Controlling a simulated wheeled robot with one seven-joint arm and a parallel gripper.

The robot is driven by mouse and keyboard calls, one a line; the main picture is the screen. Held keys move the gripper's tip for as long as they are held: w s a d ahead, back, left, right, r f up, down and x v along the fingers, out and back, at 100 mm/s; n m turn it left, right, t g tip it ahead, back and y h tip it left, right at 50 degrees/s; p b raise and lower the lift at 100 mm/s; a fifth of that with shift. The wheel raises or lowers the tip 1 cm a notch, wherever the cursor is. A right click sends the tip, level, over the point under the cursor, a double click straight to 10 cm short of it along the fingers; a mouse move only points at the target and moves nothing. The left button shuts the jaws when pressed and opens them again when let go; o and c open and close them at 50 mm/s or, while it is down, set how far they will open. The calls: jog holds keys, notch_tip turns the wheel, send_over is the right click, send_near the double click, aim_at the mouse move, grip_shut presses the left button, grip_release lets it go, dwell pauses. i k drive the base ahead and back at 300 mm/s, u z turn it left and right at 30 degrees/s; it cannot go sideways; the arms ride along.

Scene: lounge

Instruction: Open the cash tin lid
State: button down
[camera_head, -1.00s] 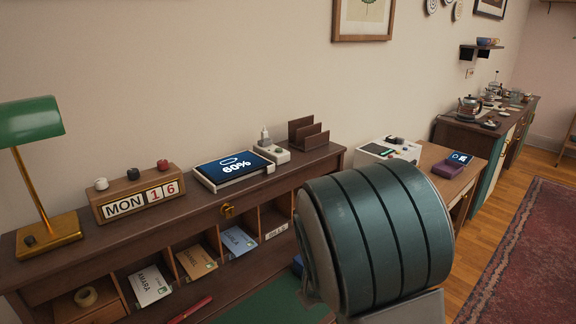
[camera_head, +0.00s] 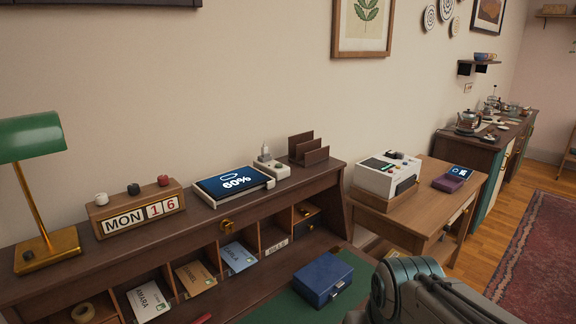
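The cash tin (camera_head: 323,279) is a blue box with a small metal latch on its front right side. It sits on the green desk surface in the head view, and its lid is shut. My arm shows at the bottom right, to the right of the tin and apart from it in the picture. My gripper's fingers cannot be made out, so its state is unclear.
The desk has a row of cubbies with envelopes (camera_head: 195,277) behind and left of the tin. A tablet (camera_head: 232,183), a calendar block (camera_head: 138,213) and a green lamp (camera_head: 32,137) stand on its upper shelf. A side table holds a white machine (camera_head: 386,174). Green surface (camera_head: 290,305) around the tin is bare.

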aim_at(326, 271)
jog(key=z, duration=0.05)
jog(key=k, duration=1.05)
jog(key=u, duration=0.75)
jog(key=i, duration=1.05)
jog(key=z, duration=0.65)
